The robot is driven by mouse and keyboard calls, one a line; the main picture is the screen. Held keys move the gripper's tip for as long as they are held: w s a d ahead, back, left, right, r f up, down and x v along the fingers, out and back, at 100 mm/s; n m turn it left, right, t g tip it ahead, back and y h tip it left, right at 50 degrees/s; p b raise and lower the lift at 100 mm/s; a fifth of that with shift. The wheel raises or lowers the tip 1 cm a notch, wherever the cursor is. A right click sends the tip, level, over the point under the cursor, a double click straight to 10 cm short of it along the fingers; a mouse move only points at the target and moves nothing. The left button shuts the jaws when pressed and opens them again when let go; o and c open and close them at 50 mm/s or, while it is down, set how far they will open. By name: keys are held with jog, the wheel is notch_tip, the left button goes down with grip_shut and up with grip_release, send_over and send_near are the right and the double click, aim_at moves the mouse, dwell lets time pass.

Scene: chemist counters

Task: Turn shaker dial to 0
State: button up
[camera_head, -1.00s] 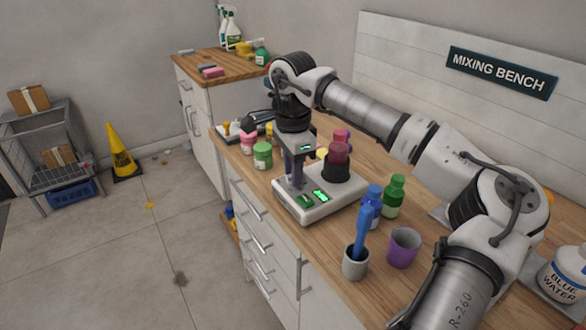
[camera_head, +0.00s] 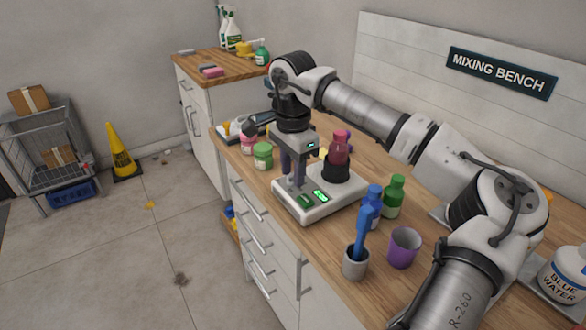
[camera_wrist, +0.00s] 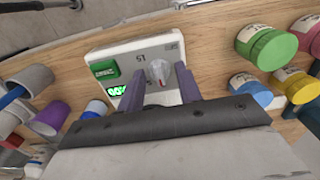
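The white shaker (camera_head: 342,202) stands on the bench, with a red bottle (camera_head: 339,148) in its black holder. It also shows in the wrist view (camera_wrist: 142,48). In that view its grey dial (camera_wrist: 159,70) carries a red mark that points toward the picture's lower side. My gripper (camera_head: 293,186) points down over the shaker's left corner. In the wrist view its two purple fingers (camera_wrist: 160,78) are apart, one on each side of the dial, with a narrow gap showing. The dial is hidden in the head view.
A green button (camera_wrist: 104,70) and a lit green display (camera_wrist: 117,91) sit beside the dial. Pink and green jars (camera_head: 263,155) stand behind my gripper. Blue and green bottles (camera_head: 393,197), a purple cup (camera_head: 404,248) and a grey cup (camera_head: 355,263) stand in front right.

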jog(key=shift+o, duration=1)
notch_tip(320, 180, up, 14)
jog(key=shift+f+b, duration=0.15)
jog(key=shift+b, duration=0.25)
